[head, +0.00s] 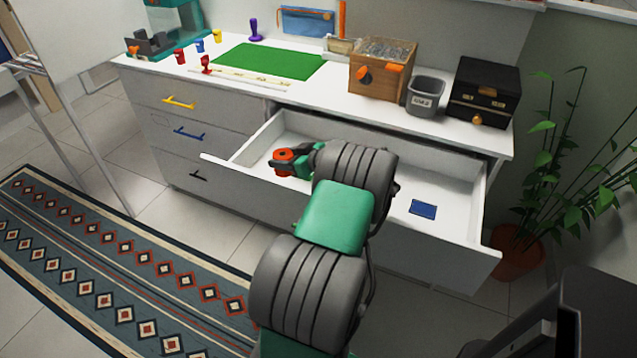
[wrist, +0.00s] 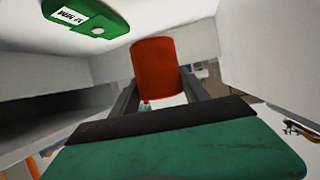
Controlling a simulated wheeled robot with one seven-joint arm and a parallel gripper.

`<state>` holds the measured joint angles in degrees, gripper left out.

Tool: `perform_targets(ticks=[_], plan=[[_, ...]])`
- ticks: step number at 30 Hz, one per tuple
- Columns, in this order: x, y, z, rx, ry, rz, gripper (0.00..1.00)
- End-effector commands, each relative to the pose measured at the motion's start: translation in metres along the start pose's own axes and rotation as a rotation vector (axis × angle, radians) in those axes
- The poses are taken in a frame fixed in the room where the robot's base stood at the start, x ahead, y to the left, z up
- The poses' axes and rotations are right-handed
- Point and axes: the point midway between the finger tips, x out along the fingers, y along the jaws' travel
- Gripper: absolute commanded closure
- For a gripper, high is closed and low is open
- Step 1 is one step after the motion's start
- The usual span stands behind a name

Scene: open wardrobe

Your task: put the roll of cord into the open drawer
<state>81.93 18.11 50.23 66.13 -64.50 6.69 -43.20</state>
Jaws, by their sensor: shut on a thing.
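The roll of cord (head: 284,154) is orange-red, and in the wrist view it shows as an upright-sided orange cylinder (wrist: 157,72) between the two dark fingers. My gripper (head: 286,162) is shut on it. In the head view the roll appears over the left part of the open drawer (head: 468,200), within its walls. I cannot tell whether it touches the drawer floor. The drawer is white and pulled well out from the white dresser. My arm hides the middle of the drawer.
A blue flat item (head: 423,209) lies in the drawer's right part. A green labelled object (wrist: 85,17) shows in the wrist view. On the dresser top stand a wooden box (head: 381,75), a grey bin (head: 426,96) and a black case (head: 485,88). A plant (head: 560,170) stands right.

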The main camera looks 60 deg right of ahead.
Motion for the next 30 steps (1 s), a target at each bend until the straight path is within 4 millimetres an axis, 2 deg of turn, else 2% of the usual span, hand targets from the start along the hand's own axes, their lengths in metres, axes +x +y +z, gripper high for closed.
perform_targets(ticks=[1,12,23,24,30], plan=[[0.005,-0.001,0.011,0.002,-0.001,-0.001,0.88],[0.026,0.000,0.060,0.000,-0.001,0.000,0.88],[0.028,0.000,0.065,-0.002,0.000,0.001,0.88],[0.027,0.000,0.063,-0.002,0.000,0.001,0.44],[0.027,0.000,0.063,-0.001,0.000,0.001,0.27]])
